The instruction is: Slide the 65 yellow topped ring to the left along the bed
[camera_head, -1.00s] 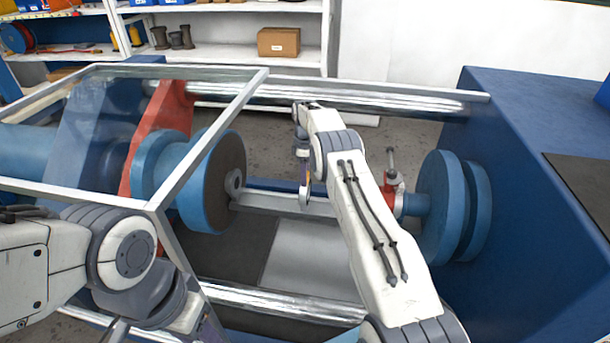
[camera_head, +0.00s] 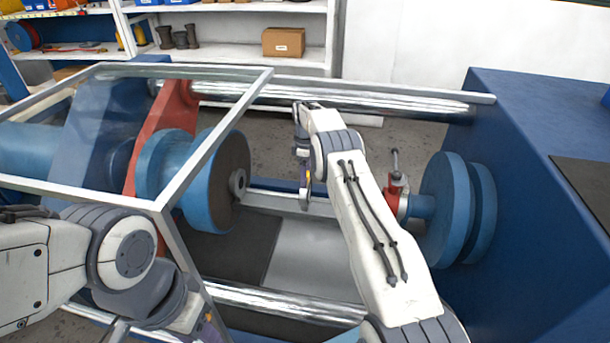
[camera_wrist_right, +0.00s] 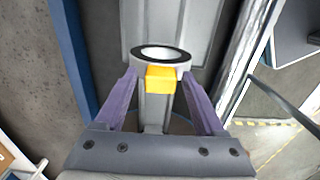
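The yellow topped ring (camera_wrist_right: 176,63) is a grey ring with a dark rim and a yellow block on its near side, seen in the right wrist view. My right gripper (camera_wrist_right: 160,80) has its purple fingers on both sides of the ring, with no clear gap to it. In the head view the ring shows small and edge-on (camera_head: 304,199), below my right gripper (camera_head: 307,178) over the bed (camera_head: 270,202). Any number on the ring is not readable. Of my left gripper only a purple sliver (camera_head: 212,322) shows at the bottom.
A blue flanged part (camera_head: 210,190) stands left of the ring, partly behind a clear framed guard (camera_head: 168,198). A blue double disc (camera_head: 445,210) with a red piece stands at the right. Bright rails (camera_head: 290,303) run along the front and back. Shelves stand behind.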

